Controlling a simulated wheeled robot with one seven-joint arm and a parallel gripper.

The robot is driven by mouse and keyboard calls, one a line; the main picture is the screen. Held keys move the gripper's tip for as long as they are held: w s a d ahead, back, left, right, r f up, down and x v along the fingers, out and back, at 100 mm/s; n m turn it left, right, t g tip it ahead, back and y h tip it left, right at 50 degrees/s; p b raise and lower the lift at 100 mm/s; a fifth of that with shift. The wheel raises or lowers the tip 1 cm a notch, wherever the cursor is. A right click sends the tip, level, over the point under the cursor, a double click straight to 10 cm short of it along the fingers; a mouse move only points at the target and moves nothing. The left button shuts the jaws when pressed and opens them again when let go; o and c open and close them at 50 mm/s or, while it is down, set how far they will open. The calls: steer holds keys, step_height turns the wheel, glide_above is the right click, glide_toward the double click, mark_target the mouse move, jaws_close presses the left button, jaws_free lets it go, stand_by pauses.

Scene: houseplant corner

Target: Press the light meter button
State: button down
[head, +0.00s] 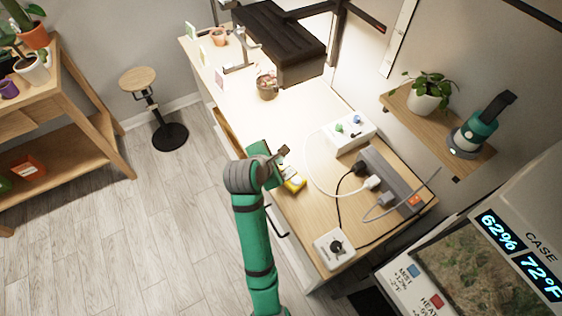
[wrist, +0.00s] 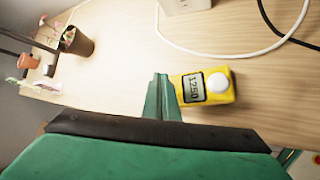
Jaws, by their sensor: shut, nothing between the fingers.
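The light meter (wrist: 211,94) is a small yellow box lying on the wooden table. In the wrist view its display (wrist: 194,88) reads 1250, and a round white part (wrist: 218,82) sits beside the display. In the head view the light meter (head: 295,184) is partly hidden by my gripper (head: 285,152). My gripper also shows in the wrist view (wrist: 161,78), with its green fingers shut and empty. The fingertips appear just left of the meter there. I cannot tell whether they touch it.
A white box with knobs (head: 352,136), a grey power strip (head: 393,180) and a white dial box (head: 334,249) stand on the table (head: 303,212), with loose cables between. A dark lamp (head: 281,42) hangs over a brown pot (head: 267,88). Bare tabletop lies beyond my gripper.

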step_height(320, 180, up, 6)
steer(key=shift+f, duration=0.2)
stand_by(0.3)
stand_by(0.5)
